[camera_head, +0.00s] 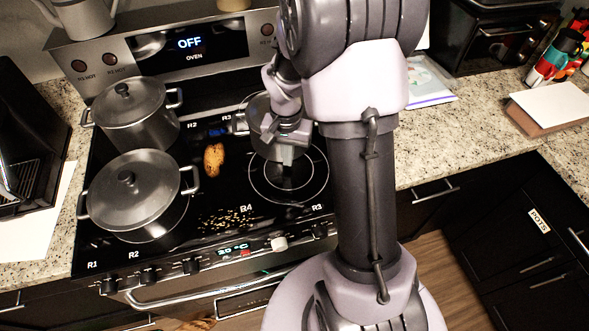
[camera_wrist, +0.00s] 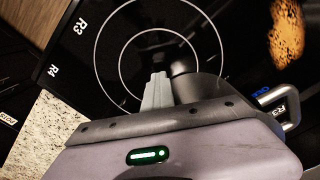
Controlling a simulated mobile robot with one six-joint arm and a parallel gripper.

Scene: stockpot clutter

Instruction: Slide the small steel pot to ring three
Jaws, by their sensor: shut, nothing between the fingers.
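The small steel pot (camera_head: 258,112) stands at the back right of the cooktop, partly hidden behind my arm. Its grey side (camera_wrist: 207,88) and a loop handle (camera_wrist: 277,97) show in the wrist view, with the rest hidden by my gripper's body. My gripper (camera_head: 288,160) is shut and empty, pointing down at the near side of the pot. Its closed fingers (camera_wrist: 157,80) appear over the front right ring (camera_head: 310,183); I cannot tell whether they touch the pot. An R3 label lies by this ring (camera_wrist: 110,50), which looks bare.
Two large lidded pots (camera_head: 135,105) (camera_head: 130,190) fill the left side. A brown stain (camera_head: 213,159) and yellow crumbs (camera_head: 230,219) mark the middle. Another R3 label appears near the back. Knobs (camera_head: 279,243) line the front edge.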

